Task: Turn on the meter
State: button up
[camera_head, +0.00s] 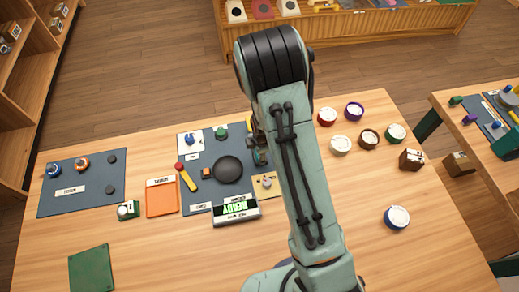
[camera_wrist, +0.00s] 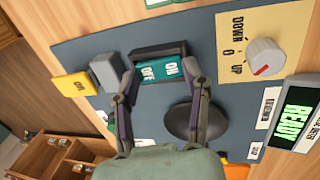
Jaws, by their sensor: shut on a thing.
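A dark switch block with a green ON/OFF rocker (camera_wrist: 160,68) sits on the blue-grey mat, seen in the wrist view. My gripper (camera_wrist: 160,72) has its two fingers on either side of the block and is shut on it. In the head view my arm partly hides my gripper and the switch. The meter (camera_wrist: 299,112) has a lit green display reading READY; it also shows in the head view (camera_head: 236,209). A white knob (camera_wrist: 266,58) stands on a yellow plate marked DOWN, 0, UP, between switch and meter.
A grey block with a yellow piece (camera_wrist: 75,85) is close beside one finger. A black round pan (camera_head: 228,169) lies near the switch. An orange tray (camera_head: 162,197) and a mat (camera_head: 82,182) lie left. Several round lidded tins (camera_head: 397,218) stand right.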

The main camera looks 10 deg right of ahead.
aim_at(262, 166)
jog(key=shift+f, duration=0.1)
jog(key=o, duration=1.1)
jog(key=shift+o, duration=0.2)
jog(key=v, duration=1.2)
